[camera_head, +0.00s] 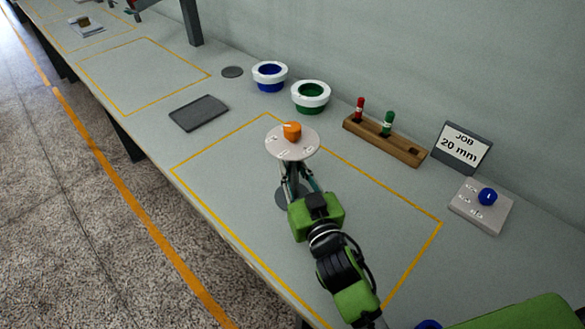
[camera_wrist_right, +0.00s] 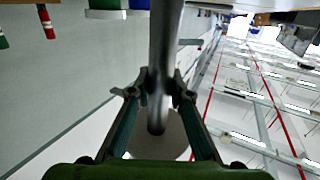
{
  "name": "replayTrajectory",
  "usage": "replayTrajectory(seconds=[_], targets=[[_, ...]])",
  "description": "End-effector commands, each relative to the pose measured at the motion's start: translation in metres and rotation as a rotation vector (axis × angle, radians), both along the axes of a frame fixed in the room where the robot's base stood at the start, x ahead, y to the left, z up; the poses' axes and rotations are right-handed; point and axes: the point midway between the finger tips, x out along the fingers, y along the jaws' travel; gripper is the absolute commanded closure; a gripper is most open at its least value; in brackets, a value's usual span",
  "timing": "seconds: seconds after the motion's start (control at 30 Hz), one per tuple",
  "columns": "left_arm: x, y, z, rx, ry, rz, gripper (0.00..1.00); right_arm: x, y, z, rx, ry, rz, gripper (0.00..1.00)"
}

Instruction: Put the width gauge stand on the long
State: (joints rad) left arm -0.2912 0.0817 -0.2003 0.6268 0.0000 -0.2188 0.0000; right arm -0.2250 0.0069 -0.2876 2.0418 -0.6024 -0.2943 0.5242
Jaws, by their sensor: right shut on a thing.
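The width gauge stand has a pale round plate (camera_head: 281,147) with an orange knob (camera_head: 292,130) on top, a metal post (camera_wrist_right: 165,45) and a dark round base (camera_head: 284,198). My right gripper (camera_head: 292,178) is shut around the post, below the plate and above the base. My left gripper is not in view.
A dark rectangular pad (camera_head: 199,113) and small grey disc (camera_head: 232,72) lie behind the stand. Blue (camera_head: 270,77) and green (camera_head: 311,97) white-rimmed bowls, a wooden peg rack (camera_head: 395,147), a "JOB 20 mm" sign (camera_head: 462,148) and a blue-knobbed block (camera_head: 480,210) line the wall side.

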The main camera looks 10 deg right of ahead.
Motion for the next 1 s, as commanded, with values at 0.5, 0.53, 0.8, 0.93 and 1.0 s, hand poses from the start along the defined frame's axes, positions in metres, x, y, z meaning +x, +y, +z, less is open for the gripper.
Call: replayTrajectory(seconds=[0.5,0.53,0.8,0.93,1.0], targets=[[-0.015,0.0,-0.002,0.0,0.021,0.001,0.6,0.0,0.0,-0.002,0.0,0.0,0.0,0.64],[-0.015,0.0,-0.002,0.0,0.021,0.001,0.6,0.0,0.0,-0.002,0.0,0.0,0.0,0.64],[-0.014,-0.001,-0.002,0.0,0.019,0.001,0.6,-0.009,-0.001,-0.001,0.002,0.001,0.001,0.64],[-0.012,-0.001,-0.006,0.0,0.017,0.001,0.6,-0.03,-0.003,-0.002,0.003,0.003,0.0,0.64],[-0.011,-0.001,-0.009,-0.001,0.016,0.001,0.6,-0.044,-0.005,-0.002,0.003,0.003,0.0,0.64]])
